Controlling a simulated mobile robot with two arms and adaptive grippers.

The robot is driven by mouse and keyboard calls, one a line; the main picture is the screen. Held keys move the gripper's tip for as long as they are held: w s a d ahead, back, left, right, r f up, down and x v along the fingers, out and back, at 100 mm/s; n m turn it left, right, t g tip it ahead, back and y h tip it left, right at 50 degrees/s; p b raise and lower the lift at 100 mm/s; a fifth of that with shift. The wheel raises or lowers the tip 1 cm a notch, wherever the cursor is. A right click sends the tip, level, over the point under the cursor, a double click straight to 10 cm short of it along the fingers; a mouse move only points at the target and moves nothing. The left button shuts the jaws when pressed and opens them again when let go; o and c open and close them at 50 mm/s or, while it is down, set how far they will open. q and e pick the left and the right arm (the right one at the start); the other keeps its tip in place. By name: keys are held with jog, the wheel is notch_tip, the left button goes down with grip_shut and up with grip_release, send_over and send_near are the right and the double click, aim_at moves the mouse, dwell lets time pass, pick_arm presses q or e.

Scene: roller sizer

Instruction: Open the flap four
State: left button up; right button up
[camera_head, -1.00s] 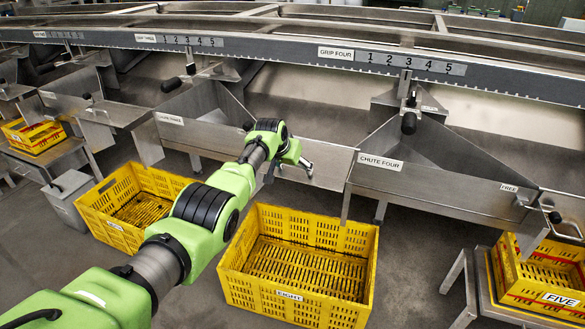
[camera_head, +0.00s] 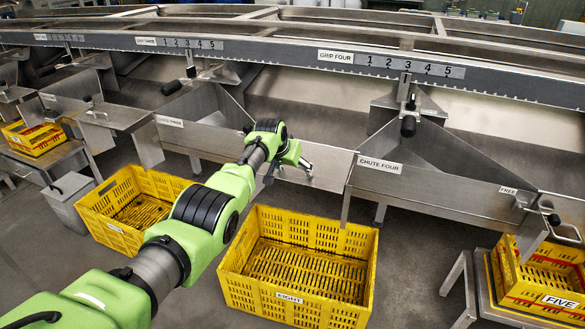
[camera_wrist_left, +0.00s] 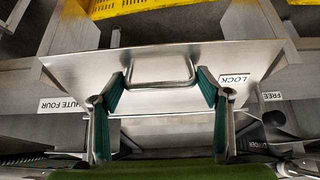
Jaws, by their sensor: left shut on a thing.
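My left gripper (camera_head: 288,166) reaches across to a steel flap plate (camera_head: 328,168) left of the chute four label (camera_head: 380,163). In the left wrist view the flap plate (camera_wrist_left: 75,72) carries a LOCK label (camera_wrist_left: 233,79) and a bent wire handle (camera_wrist_left: 160,84). A FREE label (camera_wrist_left: 272,96) and a dark knob (camera_wrist_left: 274,118) are right of the plate. My arm hides part of the panel in the head view. My right gripper is not shown.
A yellow crate marked EIGHT (camera_head: 296,305) stands on the floor below the flap, with another yellow crate (camera_head: 128,232) to its left. A crate marked FIVE (camera_head: 556,300) is on a stand at right. A long rail (camera_head: 270,48) runs above the chutes.

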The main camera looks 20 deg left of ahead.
pick_arm(q)
jog(key=shift+w+a+r, duration=0.15)
jog(key=shift+w+r, duration=0.1)
jog(key=shift+r, duration=0.25)
jog(key=shift+w+a+r, duration=0.1)
jog(key=shift+w+r, duration=0.15)
jog(key=shift+r, duration=0.2)
jog(key=o, duration=1.3)
jog(key=shift+s+f, duration=0.2)
jog(key=shift+f, duration=0.05)
jog(key=shift+d, duration=0.1)
jog(key=shift+v, duration=6.05)
jog(key=shift+s+f, duration=0.1)
jog(key=shift+s, duration=0.05)
